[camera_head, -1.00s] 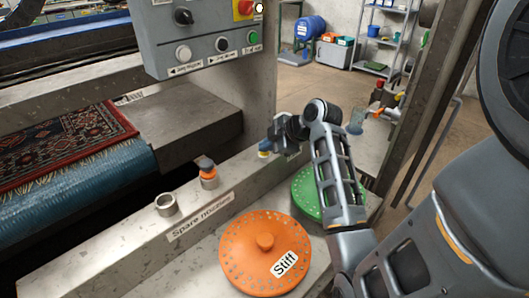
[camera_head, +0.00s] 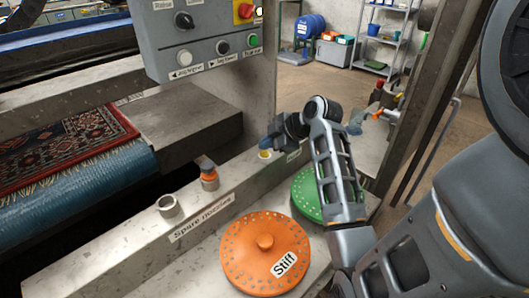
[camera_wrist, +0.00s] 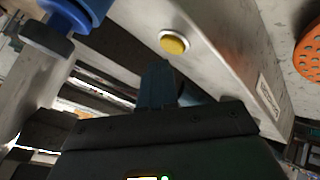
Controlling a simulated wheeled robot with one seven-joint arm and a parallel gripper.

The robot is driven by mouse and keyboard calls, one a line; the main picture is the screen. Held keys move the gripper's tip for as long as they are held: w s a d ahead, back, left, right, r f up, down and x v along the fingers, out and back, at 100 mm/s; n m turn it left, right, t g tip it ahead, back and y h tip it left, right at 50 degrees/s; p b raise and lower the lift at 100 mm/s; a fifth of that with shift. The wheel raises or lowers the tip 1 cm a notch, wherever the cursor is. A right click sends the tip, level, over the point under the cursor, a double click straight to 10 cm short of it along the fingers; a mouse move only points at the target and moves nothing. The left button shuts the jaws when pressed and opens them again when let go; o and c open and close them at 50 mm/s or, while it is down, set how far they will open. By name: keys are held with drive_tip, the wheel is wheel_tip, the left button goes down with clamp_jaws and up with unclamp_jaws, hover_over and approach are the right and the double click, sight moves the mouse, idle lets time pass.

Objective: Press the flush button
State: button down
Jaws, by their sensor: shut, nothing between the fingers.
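The flush button is a round yellow button (camera_head: 264,154) in a pale ring on the grey metal ledge. In the wrist view the yellow button (camera_wrist: 174,44) shows clear and uncovered, beyond my fingertips. My gripper (camera_head: 266,143) is just above and beside the button in the head view, its fingers pointing left. In the wrist view my gripper (camera_wrist: 157,68) is shut and empty, its tips a little short of the button in the picture. I see no contact, but the exact gap is hard to tell.
A label (camera_head: 293,156) is on the ledge beside the button, partly hidden by my arm. An orange-topped nozzle (camera_head: 208,173) and an empty metal holder (camera_head: 170,207) stand along the ledge. Orange (camera_head: 265,252) and green (camera_head: 306,195) discs lie in front. A control box (camera_head: 205,38) hangs above.

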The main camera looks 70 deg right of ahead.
sight(268, 155)
wheel_tip(268, 155, up, 5)
drive_tip(key=p, duration=0.4)
drive_tip(key=shift+r, duration=0.1)
drive_tip(key=shift+s, duration=0.1)
idle(0.9)
